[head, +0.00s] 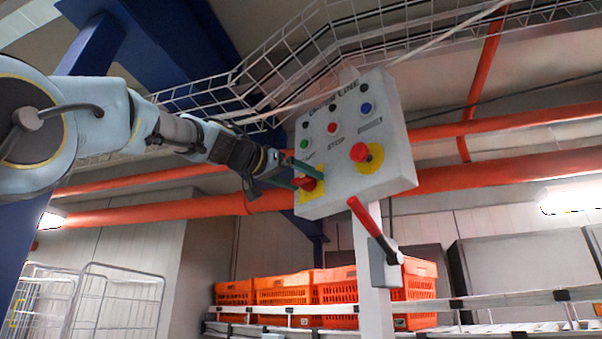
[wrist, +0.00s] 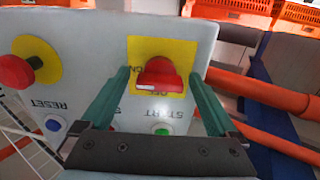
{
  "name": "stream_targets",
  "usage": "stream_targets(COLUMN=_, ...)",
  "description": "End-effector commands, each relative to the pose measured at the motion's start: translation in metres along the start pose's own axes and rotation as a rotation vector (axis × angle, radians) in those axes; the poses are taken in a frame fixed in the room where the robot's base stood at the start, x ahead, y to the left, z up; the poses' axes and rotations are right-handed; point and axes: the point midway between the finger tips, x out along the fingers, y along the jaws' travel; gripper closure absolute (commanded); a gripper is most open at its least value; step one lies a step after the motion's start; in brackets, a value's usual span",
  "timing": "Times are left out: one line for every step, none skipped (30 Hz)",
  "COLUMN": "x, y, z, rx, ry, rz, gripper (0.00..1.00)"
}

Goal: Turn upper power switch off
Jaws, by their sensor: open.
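The upper power switch is a red rotary knob (wrist: 160,76) on a yellow plate (wrist: 176,48) at the lower left of the grey control box (head: 345,190). The knob also shows in the head view (head: 311,184), partly behind a finger. My gripper (wrist: 162,90) is open, with one green finger on each side of the knob. It also shows in the head view (head: 303,176), reaching the box from the left. The fingers look close to the knob, but I cannot tell whether they touch it. The ON and OFF marks are partly hidden.
A red emergency button (head: 359,152) on a yellow disc sits right of the knob. Green, red and blue buttons are above. A red-handled lever (head: 365,219) hangs below the box on the post. Orange totes (head: 283,290) stand behind on a conveyor. A wire cable tray (head: 300,60) runs overhead.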

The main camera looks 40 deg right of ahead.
Motion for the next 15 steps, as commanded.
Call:
stream_targets(x=0.0014, y=0.0003, z=-0.0003, rx=0.0, ry=0.0, rz=0.0, gripper=0.05)
stream_targets(x=0.0017, y=0.0003, z=-0.0001, rx=0.0, ry=0.0, rz=0.0, gripper=0.05)
stream_targets(x=0.0018, y=0.0002, z=0.0002, rx=0.0, ry=0.0, rz=0.0, gripper=0.05)
stream_targets(x=0.0018, y=0.0002, z=0.0004, rx=0.0, ry=0.0, rz=0.0, gripper=0.05)
stream_targets(x=0.0018, y=0.0001, z=0.0006, rx=0.0, ry=0.0, rz=0.0, gripper=0.05)
stream_targets(x=0.0017, y=0.0001, z=0.0006, rx=0.0, ry=0.0, rz=0.0, gripper=0.05)
stream_targets(x=0.0016, y=0.0001, z=0.0006, rx=0.0, ry=0.0, rz=0.0, gripper=0.05)
stream_targets(x=0.0016, y=0.0, z=0.0006, rx=0.0, ry=0.0, rz=0.0, gripper=0.05)
stream_targets(x=0.0016, y=0.0, z=0.0006, rx=0.0, ry=0.0, rz=0.0, gripper=0.08)
stream_targets(x=0.0015, y=0.0, z=0.0006, rx=0.0, ry=0.0, rz=0.0, gripper=0.12)
stream_targets(x=0.0015, y=0.0, z=0.0006, rx=0.0, ry=0.0, rz=0.0, gripper=0.15)
stream_targets(x=0.0015, y=-0.0001, z=0.0006, rx=0.0, ry=0.0, rz=0.0, gripper=0.2)
stream_targets(x=0.0014, y=-0.0001, z=0.0006, rx=0.0, ry=0.0, rz=-0.001, gripper=0.23)
stream_targets(x=0.0014, y=-0.0001, z=0.0006, rx=0.0, ry=0.0, rz=-0.001, gripper=0.26)
stream_targets(x=0.0014, y=-0.0001, z=0.0006, rx=0.0, ry=0.0, rz=-0.001, gripper=0.31)
